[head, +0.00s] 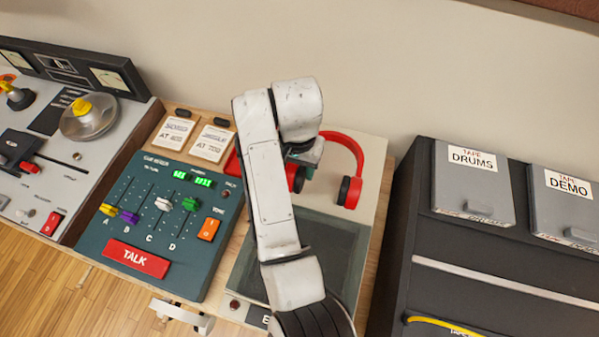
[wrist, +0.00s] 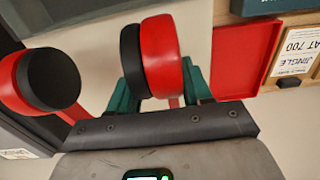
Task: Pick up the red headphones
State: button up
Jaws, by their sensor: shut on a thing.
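The red headphones (head: 357,158) are at the back of the bench, right of my arm in the head view. Their band curves right to a red and black ear cup. In the wrist view, my gripper (wrist: 160,82) is shut on the near ear cup of the headphones (wrist: 160,55), with a green finger on each side. The other ear cup is at the left of that view. My arm hides part of the headphones and most of the gripper in the head view. I cannot tell whether the headphones touch the surface below.
A teal mixer panel (head: 118,216) with sliders is left of my arm. Cards (head: 173,132) and a red flat tray (wrist: 247,55) lie near it. A dark cabinet (head: 440,245) stands right, with tape boxes marked DRUMS (head: 472,180) and DEMO (head: 566,207). A wall is behind.

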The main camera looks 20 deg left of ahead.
jog(key=s+r+p, duration=0.1)
jog(key=r, duration=0.1)
jog(key=s+r+p, duration=0.1)
jog(key=s+r, duration=0.1)
jog(key=s+d+r+p, duration=0.1)
jog(key=r, duration=0.1)
jog(key=shift+s, duration=0.3)
jog(key=s+d+r+p, duration=0.2)
jog(key=s+p, duration=0.4)
jog(key=s, duration=0.3)
jog(key=shift+d+r, duration=0.2)
jog(key=shift+r, duration=0.55)
